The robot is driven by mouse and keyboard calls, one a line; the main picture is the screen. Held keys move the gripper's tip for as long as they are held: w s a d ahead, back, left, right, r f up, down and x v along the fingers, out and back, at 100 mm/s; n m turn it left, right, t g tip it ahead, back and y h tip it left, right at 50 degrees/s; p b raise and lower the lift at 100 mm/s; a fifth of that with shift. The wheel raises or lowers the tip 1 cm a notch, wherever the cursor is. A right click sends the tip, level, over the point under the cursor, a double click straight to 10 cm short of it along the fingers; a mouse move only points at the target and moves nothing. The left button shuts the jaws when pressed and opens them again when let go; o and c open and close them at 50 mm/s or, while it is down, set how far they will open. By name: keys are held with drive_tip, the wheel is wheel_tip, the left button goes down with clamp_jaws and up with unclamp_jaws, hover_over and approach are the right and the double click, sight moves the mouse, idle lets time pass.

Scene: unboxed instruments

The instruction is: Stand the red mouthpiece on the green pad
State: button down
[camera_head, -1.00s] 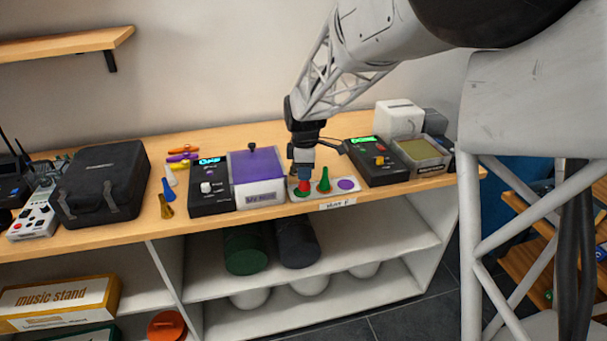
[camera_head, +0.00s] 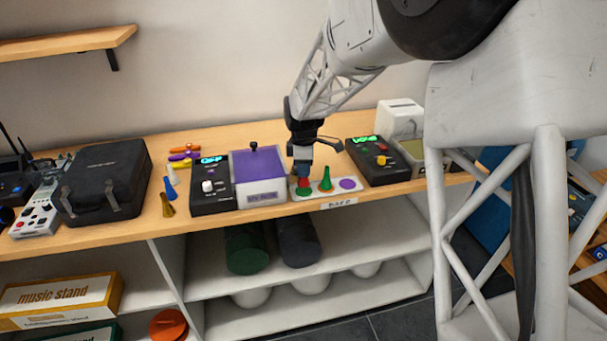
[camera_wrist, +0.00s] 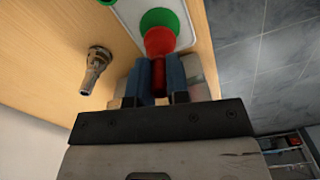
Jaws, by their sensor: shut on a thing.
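The red mouthpiece (camera_wrist: 158,42) is between my gripper's blue fingers in the wrist view, its wide red end toward the green pad (camera_wrist: 161,17). My gripper (camera_wrist: 158,78) is shut on its narrow part. In the head view my gripper (camera_head: 303,170) points down at the left end of a white strip, with the red mouthpiece (camera_head: 304,183) under it, upright over the green pad (camera_head: 303,191). The mouthpiece appears at the pad; I cannot tell whether it touches. My fingers hide its upper part.
A green mouthpiece (camera_head: 326,180) stands close on the right, on the strip's middle spot. The purple pad (camera_head: 347,184) is bare. A purple-topped box (camera_head: 258,180) is close on the left, and a black device (camera_head: 378,162) on the right. A metal mouthpiece (camera_wrist: 96,69) shows in the wrist view.

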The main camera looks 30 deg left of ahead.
drive_tip(key=shift+f, duration=1.05)
drive_tip(key=shift+f, duration=0.15)
drive_tip(key=c, duration=1.1)
unclamp_jaws()
wheel_tip(320, 180, up, 12)
drive_tip(key=shift+r, duration=0.15)
drive_tip(key=shift+d, duration=0.1)
